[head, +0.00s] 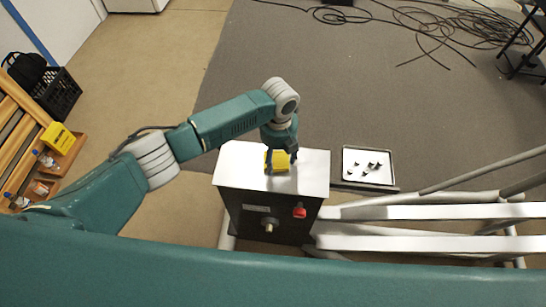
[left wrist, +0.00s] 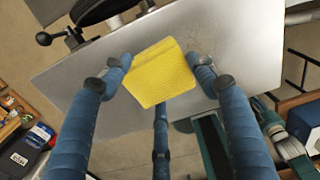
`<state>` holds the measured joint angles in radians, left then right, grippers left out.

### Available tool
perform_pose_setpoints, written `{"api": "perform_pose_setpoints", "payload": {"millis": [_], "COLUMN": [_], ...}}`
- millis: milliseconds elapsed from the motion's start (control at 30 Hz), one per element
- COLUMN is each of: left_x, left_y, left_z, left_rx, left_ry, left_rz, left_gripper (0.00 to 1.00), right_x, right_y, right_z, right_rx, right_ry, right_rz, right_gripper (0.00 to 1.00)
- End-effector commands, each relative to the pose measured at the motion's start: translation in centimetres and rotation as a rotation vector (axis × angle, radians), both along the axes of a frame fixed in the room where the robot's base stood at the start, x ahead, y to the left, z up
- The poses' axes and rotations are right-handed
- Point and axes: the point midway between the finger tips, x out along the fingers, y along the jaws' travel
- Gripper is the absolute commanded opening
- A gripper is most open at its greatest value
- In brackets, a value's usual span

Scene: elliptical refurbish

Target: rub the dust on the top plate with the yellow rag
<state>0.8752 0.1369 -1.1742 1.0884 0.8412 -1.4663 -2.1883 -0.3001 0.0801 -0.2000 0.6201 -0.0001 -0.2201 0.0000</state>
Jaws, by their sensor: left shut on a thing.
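The yellow rag (head: 277,161) is a folded block in my left gripper (head: 280,152), over the white top plate (head: 310,177) of a dark box. In the left wrist view the rag (left wrist: 160,72) sits between the blue fingers of my left gripper (left wrist: 158,78), which are shut on it. The top plate (left wrist: 120,52) looks grey there, with a speckled dust patch (left wrist: 205,45) beside the rag near the right finger. I cannot tell whether the rag touches the plate. My right gripper is not in view.
The box front has a red knob (head: 299,211). A tray (head: 368,167) with several small dark parts lies right of the plate. White rails (head: 430,212) run off to the right. Cables (head: 430,25) lie on the floor at the back. A wooden rack with a yellow item (head: 58,137) stands far left.

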Motion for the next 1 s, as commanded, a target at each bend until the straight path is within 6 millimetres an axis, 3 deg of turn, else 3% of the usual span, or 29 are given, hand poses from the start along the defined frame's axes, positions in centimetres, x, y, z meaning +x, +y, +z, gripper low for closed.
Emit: {"api": "perform_pose_setpoints", "payload": {"millis": [200, 1000], "left_x": [0.0, -0.2], "left_y": [-2.0, -6.2], "left_z": [-0.3, 0.0], "left_rx": [-0.001, -0.001], "left_ry": [0.0, 0.0], "left_rz": [-0.002, -0.001], "left_gripper": [0.38, 0.38], "right_x": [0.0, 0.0], "right_y": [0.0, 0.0], "right_z": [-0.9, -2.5], "right_rx": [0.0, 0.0], "right_ry": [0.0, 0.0], "right_rz": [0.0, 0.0], "right_gripper": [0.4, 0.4]}}
